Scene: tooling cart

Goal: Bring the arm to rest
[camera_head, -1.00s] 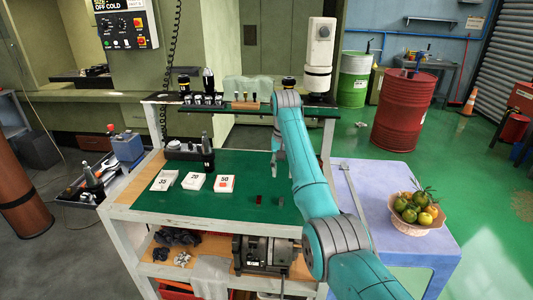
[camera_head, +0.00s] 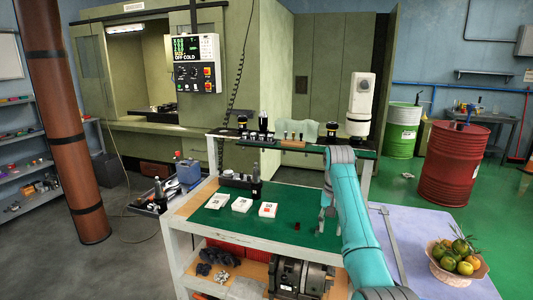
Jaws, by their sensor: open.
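My arm reaches from the bottom right over the tooling cart (camera_head: 180,240), its teal links covering the cart's right end. My gripper (camera_head: 325,222) hangs at the right side of the green mat (camera_head: 285,228), beside the arm. It is small and partly hidden by the arm link, and I see nothing held in it. Whether it touches the mat I cannot tell.
Numbered white cards (camera_head: 242,204) lie on the mat, with a dark tool holder (camera_head: 254,186) behind them. A raised shelf at the back carries several holders. A fruit basket (camera_head: 455,262) stands on the lilac table (camera_head: 405,225) at right.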

